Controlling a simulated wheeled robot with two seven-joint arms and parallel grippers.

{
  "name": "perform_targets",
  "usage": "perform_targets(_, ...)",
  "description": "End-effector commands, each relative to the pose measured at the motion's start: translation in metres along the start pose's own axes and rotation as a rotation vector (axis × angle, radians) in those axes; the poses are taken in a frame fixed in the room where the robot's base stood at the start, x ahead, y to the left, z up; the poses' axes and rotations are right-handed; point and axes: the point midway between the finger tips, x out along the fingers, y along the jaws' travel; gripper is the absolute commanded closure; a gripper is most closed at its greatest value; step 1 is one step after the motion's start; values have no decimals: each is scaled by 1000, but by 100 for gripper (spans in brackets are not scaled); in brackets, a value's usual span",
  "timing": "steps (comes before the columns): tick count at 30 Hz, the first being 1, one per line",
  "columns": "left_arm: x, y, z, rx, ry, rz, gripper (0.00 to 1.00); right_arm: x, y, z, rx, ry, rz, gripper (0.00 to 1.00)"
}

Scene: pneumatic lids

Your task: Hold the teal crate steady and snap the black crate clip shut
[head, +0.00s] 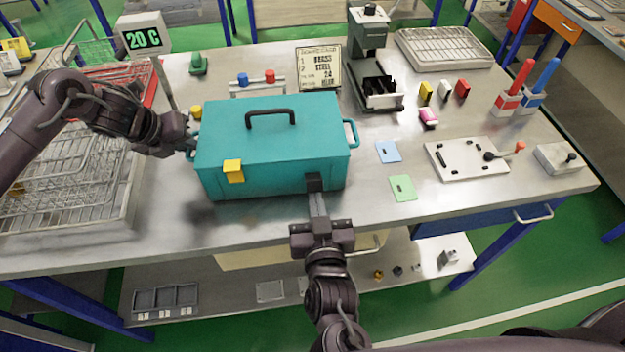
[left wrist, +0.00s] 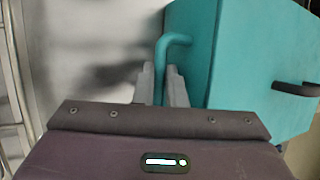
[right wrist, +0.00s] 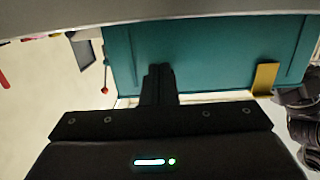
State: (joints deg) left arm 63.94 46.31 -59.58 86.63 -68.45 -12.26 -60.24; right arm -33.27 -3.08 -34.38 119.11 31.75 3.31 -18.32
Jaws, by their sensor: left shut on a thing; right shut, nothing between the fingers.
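The teal crate (head: 270,145) stands on the steel bench with its lid on and a black handle (head: 270,117) on top. My left gripper (head: 190,143) is shut on the crate's left side handle; that teal handle shows between its fingers in the left wrist view (left wrist: 175,42). The black crate clip (head: 314,181) is on the crate's front face toward the right. My right gripper (head: 318,198) is shut and empty, its fingertips right at the clip. In the right wrist view the fingers (right wrist: 158,80) cover the clip area, so contact and the clip's exact position are unclear.
A yellow clip (head: 233,171) sits at the crate's front left. Wire baskets (head: 75,180) stand to the left. A blue card (head: 388,151), a green card (head: 402,188) and a white plate (head: 466,158) lie to the right. A sign (head: 318,68) stands behind.

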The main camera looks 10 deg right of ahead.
Motion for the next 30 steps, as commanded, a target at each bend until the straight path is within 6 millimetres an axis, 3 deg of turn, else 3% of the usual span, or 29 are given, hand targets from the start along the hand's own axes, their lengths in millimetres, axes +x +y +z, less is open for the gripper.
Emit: perform_targets(30,0,1,0,-2,-1,1,100,-1,0,-12,0,0,-1,100)
